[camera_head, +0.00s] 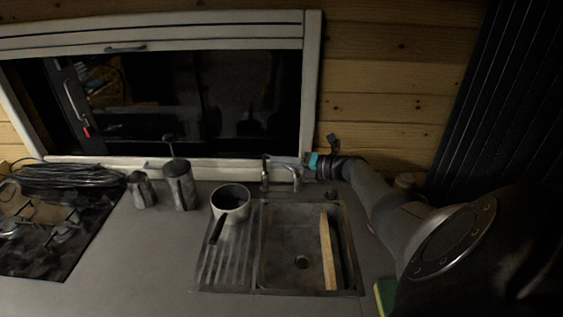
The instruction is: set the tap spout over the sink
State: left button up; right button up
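The metal tap (296,178) stands at the back edge of the sink (290,279), below the window. Its thin spout seems to run left along the back edge, but it is small and dark. My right arm comes in from the right, and my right gripper (307,160) is at the upper part of the tap, close to or touching it. The fingertips are too small and dark to show whether they are open or shut. My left gripper is not in view.
A wooden strip (328,252) lies across the sink. A pot (231,200) stands on the ridged drainer (217,269). A dark upright fitting (265,172) is left of the tap. A grinder (181,187) and a small jug (141,190) stand further left, before the hob (40,235).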

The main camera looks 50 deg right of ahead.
jog(key=o, duration=0.5)
jog(key=shift+c, duration=0.2)
jog(key=shift+s, duration=0.1)
jog(key=shift+s+d, duration=0.1)
jog(key=shift+s, duration=0.15)
jog(key=p+v, duration=0.4)
jog(key=v, duration=1)
jog(key=shift+s+r, duration=0.2)
